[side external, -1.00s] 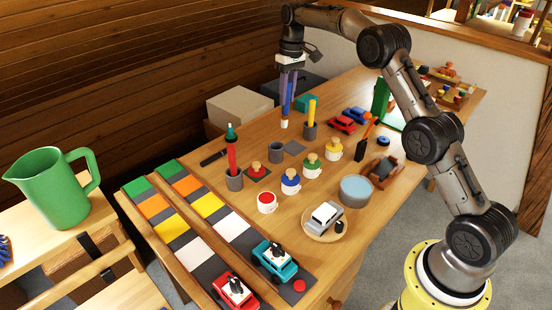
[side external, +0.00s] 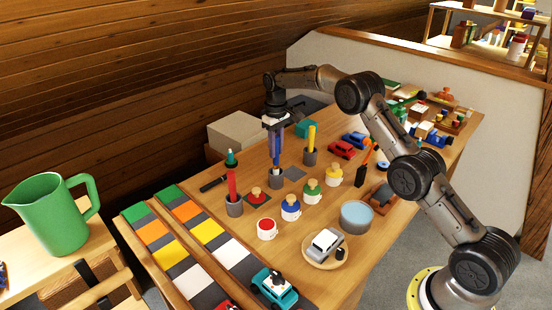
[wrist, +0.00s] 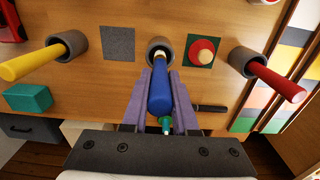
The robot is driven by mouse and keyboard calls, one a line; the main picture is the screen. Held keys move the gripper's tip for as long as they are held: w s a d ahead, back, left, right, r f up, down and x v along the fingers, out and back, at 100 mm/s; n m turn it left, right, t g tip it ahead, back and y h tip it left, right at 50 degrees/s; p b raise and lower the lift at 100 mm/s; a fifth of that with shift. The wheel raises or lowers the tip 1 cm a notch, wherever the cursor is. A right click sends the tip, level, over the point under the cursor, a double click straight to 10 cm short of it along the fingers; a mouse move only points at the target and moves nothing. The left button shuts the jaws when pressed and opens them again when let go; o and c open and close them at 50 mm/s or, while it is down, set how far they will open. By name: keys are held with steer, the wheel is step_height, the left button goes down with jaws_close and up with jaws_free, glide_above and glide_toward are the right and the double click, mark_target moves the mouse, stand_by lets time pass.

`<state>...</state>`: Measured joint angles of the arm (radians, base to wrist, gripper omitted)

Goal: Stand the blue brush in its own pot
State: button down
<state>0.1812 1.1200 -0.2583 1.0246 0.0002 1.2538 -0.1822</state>
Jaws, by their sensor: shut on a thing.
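The blue brush (wrist: 160,92) is upright between the purple fingers of my gripper (wrist: 164,80), which is shut on it. In the side view my gripper (side external: 275,146) points down above the grey pot (side external: 275,174). The brush's pale lower end is at the mouth of this pot (wrist: 158,43) in the wrist view, lined up with the opening. How deep it reaches I cannot tell.
A pot with a yellow brush (side external: 311,138) and a pot with a red brush (side external: 232,186) stand on either side. A dark square (side external: 295,174) lies beside the middle pot. Red, blue, green and yellow paint cups stand in front. A teal block (wrist: 28,97) is nearby.

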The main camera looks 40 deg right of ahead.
mark_target(276, 168)
steer(key=shift+f, duration=1.7)
steer(key=c, duration=0.7)
jaws_free()
steer(key=shift+f, duration=0.15)
